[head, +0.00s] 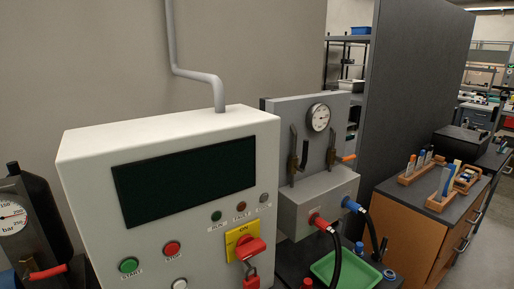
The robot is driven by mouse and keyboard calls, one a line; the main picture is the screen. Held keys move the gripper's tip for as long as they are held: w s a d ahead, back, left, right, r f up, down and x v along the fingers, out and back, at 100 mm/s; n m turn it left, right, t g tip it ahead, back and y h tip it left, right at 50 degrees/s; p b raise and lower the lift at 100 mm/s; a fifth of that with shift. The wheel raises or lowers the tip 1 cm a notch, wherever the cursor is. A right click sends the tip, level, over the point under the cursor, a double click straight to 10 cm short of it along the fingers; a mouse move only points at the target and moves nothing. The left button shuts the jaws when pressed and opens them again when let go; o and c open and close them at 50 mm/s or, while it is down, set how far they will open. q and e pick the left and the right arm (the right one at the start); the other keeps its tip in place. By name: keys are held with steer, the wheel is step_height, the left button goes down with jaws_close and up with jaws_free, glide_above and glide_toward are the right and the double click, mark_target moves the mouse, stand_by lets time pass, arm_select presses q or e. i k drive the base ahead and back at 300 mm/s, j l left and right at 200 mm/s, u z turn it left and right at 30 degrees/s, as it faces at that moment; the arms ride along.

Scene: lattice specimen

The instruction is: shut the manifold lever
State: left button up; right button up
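A grey manifold panel (280,109) stands right of the control cabinet, with a round white-faced gauge (319,117) at its top. Two brass-coloured valve fittings are mounted on it, a left one (293,163) and a right one (331,156). Dark upright parts rise from both. A small lever with an orange grip (347,158) points right from the right fitting. I cannot tell which part is the manifold lever or how its valve is set. Below is a grey box (325,195) with a red and a blue hose connector. Neither of my grippers is in view.
A white control cabinet (95,170) with dark screen and red rotary switch (249,248) fills the near middle. A black gauge unit (35,215) stands at left. A green tray (345,268) and black hoses lie below the manifold. A wooden cabinet (410,215) with racks stands right.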

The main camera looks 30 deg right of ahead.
mark_target(301, 168)
steer(key=l+u, duration=0.5)
steer(key=u, duration=0.2)
steer(key=k+l+u, duration=0.1)
steer(key=l+u, duration=0.25)
steer(key=k+l+u, duration=0.25)
steer(key=l, duration=0.45)
steer(key=k+l+u, duration=0.25)
steer(key=k+l, duration=0.3)
steer(key=k+l+u, duration=0.25)
steer(key=k+l, duration=0.25)
steer(key=l, duration=0.1)
